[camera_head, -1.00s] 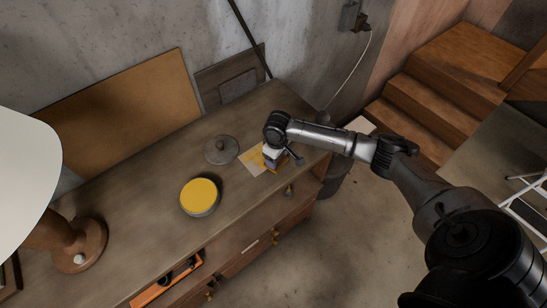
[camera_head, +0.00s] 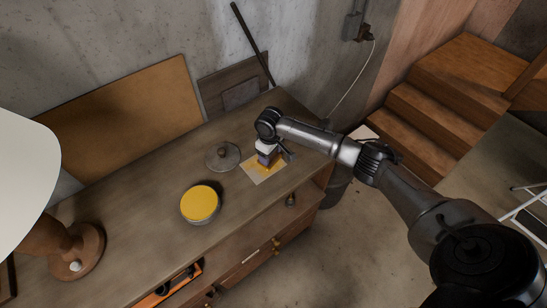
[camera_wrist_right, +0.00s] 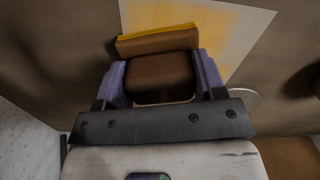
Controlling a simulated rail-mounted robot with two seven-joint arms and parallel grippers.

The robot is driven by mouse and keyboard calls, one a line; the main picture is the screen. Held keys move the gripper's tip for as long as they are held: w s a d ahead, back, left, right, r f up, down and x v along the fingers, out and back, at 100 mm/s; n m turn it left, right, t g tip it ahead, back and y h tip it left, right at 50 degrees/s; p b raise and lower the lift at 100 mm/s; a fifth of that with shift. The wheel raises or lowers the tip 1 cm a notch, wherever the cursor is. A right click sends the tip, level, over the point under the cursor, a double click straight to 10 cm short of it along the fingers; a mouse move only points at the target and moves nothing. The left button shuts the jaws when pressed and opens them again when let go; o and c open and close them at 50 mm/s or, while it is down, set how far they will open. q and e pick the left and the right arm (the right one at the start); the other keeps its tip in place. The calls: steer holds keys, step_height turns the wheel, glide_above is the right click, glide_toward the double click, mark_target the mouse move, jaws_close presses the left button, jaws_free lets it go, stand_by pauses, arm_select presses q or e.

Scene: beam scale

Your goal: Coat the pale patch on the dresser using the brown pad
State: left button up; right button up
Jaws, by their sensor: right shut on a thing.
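The pale patch (camera_head: 264,177) lies on the dresser top (camera_head: 150,225) near its right end. Uneven yellow coating covers part of it, and pale margins show. In the right wrist view the patch (camera_wrist_right: 257,24) has broad yellow streaks. My right gripper (camera_head: 267,159) is over the far part of the patch, shut on the brown pad. In the wrist view the pad (camera_wrist_right: 160,78) sits between the purple fingers, with yellow along its far edge. Whether the pad touches the patch is hard to tell. My left gripper is out of view.
A round tin with yellow contents (camera_head: 200,203) stands left of the patch. A grey knobbed lid (camera_head: 222,156) lies beside the patch. A lamp (camera_head: 75,250) stands at the left. Boards (camera_head: 125,110) lean on the wall behind. The dresser top between is clear.

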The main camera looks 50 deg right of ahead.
steer(key=shift+w+d, duration=0.15)
steer(key=shift+w, duration=0.65)
steer(key=shift+w+d+f+b, duration=0.1)
steer(key=shift+w+b, duration=0.4)
steer(key=shift+w, duration=0.1)
steer(key=shift+w+d+f+b, duration=0.1)
steer(key=shift+w+b, duration=0.4)
steer(key=shift+w, duration=0.05)
steer(key=shift+w+d+r+b, duration=0.2)
steer(key=shift+w+b, duration=0.1)
steer(key=shift+w, duration=0.25)
steer(key=shift+r, duration=0.1)
steer(key=shift+r+p, duration=0.45)
steer(key=shift+p, duration=0.15)
step_height(320, 180, up, 4)
steer(key=p, duration=0.4)
steer(key=shift+a+f, duration=0.1)
steer(key=shift+f, duration=0.1)
steer(key=shift+r+b, duration=0.2)
steer(key=shift+b, duration=0.2)
steer(key=shift+r, duration=0.45)
